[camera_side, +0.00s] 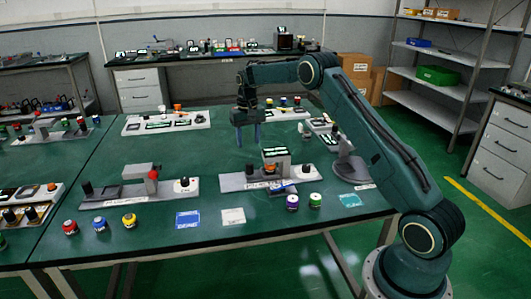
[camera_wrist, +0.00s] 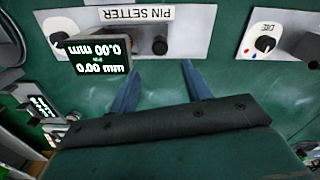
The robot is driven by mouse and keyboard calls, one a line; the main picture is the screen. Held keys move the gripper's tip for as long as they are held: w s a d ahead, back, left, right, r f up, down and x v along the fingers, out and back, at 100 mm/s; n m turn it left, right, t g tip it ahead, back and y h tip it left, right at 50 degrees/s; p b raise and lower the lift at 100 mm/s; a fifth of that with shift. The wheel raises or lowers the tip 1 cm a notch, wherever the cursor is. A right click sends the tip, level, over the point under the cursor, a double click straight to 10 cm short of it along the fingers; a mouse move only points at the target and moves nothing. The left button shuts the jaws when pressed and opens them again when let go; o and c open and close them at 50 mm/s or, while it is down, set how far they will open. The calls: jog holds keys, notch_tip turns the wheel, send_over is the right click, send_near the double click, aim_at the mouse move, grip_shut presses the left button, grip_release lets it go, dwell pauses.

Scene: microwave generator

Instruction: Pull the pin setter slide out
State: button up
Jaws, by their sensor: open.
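The pin setter is a light grey panel (camera_side: 232,184) at the middle front of the bench in the side view. In the wrist view its labelled panel (camera_wrist: 195,38) shows at the top, upside down. It carries a display (camera_wrist: 97,56) reading 0.00 mm, a white dial (camera_wrist: 58,37) and a black knob (camera_wrist: 160,45) beside a grey block. A slide is not clearly distinguishable; the black knob may belong to it. My gripper (camera_side: 248,142) is open and empty, fingers pointing down, above and behind the pin setter. Its fingertips (camera_wrist: 162,72) are apart from the knob.
The die station (camera_side: 140,193) stands left of the pin setter. Purple (camera_side: 292,203) and green (camera_side: 315,200) jars and a blue card (camera_side: 188,219) lie in front. Another panel (camera_side: 165,122) stands behind. Bare green bench lies below my gripper.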

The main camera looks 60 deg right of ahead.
aim_at(249, 164)
notch_tip(249, 164, down, 12)
jog(key=shift+r, duration=0.25)
dwell(0.3)
grip_shut()
